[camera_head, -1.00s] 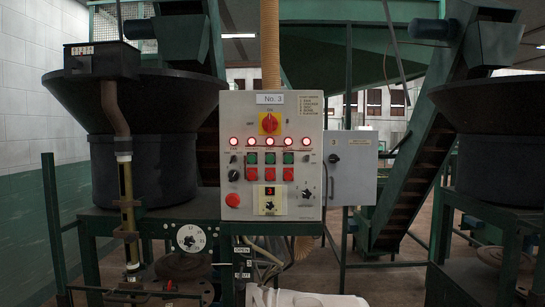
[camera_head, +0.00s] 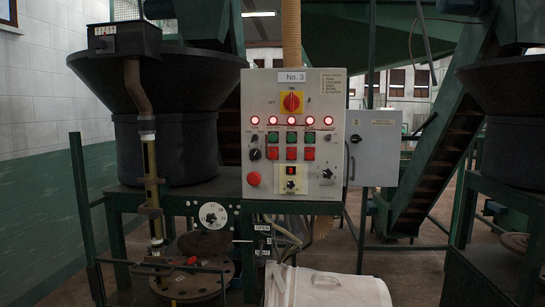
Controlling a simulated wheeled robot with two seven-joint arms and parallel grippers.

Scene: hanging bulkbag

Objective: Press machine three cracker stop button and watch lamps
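The grey control panel (camera_head: 325,105) labelled No. 3 (camera_head: 292,76) stands near the middle of the head view. A row of several round red lamps (camera_head: 291,120) is lit across it. Below the lamps are green buttons (camera_head: 291,137) and, under them, red buttons (camera_head: 291,153). Which column belongs to the cracker is too small to read for sure. A red-and-yellow main switch (camera_head: 291,103) is above the lamps. A larger round red button (camera_head: 253,179) is at the lower left. Neither of my grippers is in view.
A large dark hopper (camera_head: 165,140) stands left of the panel, with a pipe and dial before it. A grey box (camera_head: 372,150) is fixed right of the panel. A white bag-like container (camera_head: 328,288) is low in front. Another dark hopper (camera_head: 505,125) stands at the right.

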